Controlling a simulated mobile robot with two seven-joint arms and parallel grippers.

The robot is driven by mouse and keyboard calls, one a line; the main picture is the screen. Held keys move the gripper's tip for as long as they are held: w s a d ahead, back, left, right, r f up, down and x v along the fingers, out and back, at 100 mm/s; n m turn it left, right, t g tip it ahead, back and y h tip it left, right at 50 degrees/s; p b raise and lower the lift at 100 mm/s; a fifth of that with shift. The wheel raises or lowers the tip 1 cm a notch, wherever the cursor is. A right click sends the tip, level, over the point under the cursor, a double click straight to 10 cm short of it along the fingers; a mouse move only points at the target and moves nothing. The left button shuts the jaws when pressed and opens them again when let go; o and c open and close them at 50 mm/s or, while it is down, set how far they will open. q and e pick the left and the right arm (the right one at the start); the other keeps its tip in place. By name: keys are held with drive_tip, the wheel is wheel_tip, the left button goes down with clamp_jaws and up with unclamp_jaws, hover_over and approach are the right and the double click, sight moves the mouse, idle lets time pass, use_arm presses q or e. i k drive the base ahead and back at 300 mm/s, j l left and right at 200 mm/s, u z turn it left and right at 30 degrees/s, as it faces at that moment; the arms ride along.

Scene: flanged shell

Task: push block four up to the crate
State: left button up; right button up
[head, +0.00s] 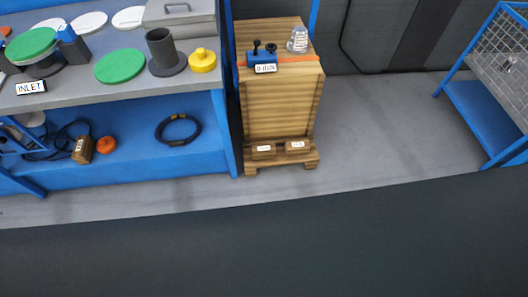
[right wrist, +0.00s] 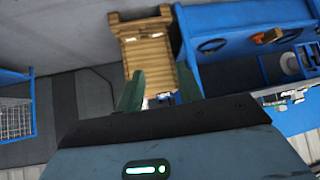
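The wooden crate (head: 278,108) stands on the floor beside the blue workbench in the head view. It also shows beyond my right gripper in the right wrist view (right wrist: 149,60). Two small labelled wooden blocks, a left one (head: 264,155) and a right one (head: 298,152), are low at the crate's front. Another labelled brown block (head: 82,154) is on the bench's lower shelf. The labels are too small to read, so I cannot tell which is block four. My right gripper (right wrist: 160,72) is open, its green fingers apart with no block between them. My left gripper is out of view.
A blue fixture (head: 262,59) and a clear ribbed part (head: 297,40) sit on the crate. The workbench (head: 110,85) holds green discs, a dark cup and a yellow part. A blue mesh cart (head: 490,90) stands at right. The floor right of the crate is clear.

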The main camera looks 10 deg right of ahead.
sight(264, 151)
drive_tip(key=i+l, duration=1.2)
drive_tip(key=l+u, duration=0.1)
drive_tip(key=u, duration=1.55)
